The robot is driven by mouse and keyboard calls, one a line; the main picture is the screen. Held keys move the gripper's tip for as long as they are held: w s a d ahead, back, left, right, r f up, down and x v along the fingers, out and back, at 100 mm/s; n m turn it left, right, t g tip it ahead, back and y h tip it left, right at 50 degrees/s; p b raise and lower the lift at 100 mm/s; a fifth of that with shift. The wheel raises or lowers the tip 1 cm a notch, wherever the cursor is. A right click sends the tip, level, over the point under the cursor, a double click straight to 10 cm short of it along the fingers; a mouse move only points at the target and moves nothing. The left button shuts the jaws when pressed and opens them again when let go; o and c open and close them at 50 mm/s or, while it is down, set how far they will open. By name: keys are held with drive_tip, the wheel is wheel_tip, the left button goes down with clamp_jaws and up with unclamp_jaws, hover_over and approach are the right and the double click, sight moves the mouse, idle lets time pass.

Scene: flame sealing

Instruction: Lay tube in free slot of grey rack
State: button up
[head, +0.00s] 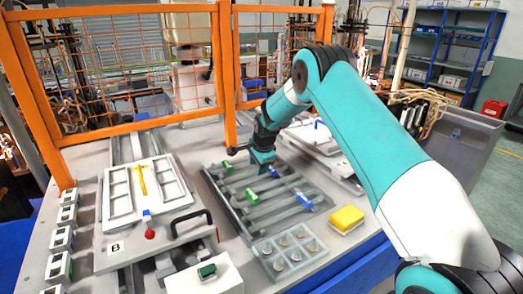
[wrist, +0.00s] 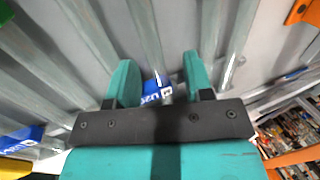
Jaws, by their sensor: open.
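The grey rack (head: 222,205) lies on the table in the middle of the head view, with several slots running side by side. Tubes lie in it, some with green or blue labels. My gripper (head: 262,165) is low over the rack's far end. In the wrist view my gripper (wrist: 158,78) is open, its two teal fingers apart on either side of a blue-labelled tube (wrist: 157,86). I cannot tell whether the fingers touch it. Another blue label (wrist: 22,137) shows at lower left. Which slot is free is hard to tell.
A yellow block (head: 347,218) and a grey compartment tray (head: 265,248) stand near the rack's front. A white tray (head: 118,205) and a black handle lie to the left. An orange fence (head: 229,90) rises behind the rack.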

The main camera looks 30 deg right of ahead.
drive_tip(key=b+v, duration=0.4)
drive_tip(key=v, duration=1.2)
drive_tip(key=shift+r, duration=0.4)
drive_tip(key=shift+s, duration=0.1)
drive_tip(key=s+a+r+n+g+y, duration=0.1)
drive_tip(key=s+a+r+n, duration=0.1)
drive_tip(key=s+a+n, duration=0.5)
drive_tip(key=s+a+r+n+y, duration=0.1)
drive_tip(key=s+a+r+n, duration=0.1)
drive_tip(key=s+a+n, duration=0.5)
drive_tip(key=s+a+n+g, duration=0.1)
drive_tip(key=s+a+n, duration=0.2)
drive_tip(key=s, duration=0.5)
drive_tip(key=s+a+f+n+y, duration=0.1)
drive_tip(key=s+a+n, duration=0.2)
drive_tip(key=s, duration=0.5)
drive_tip(key=s+a+f+n+g+y, duration=0.1)
drive_tip(key=s+a+n, duration=0.2)
drive_tip(key=s+n, duration=0.2)
drive_tip(key=s, duration=0.3)
drive_tip(key=shift+s+a+f+g, duration=0.25)
drive_tip(key=shift+g, duration=0.05)
drive_tip(key=shift+c, duration=0.4)
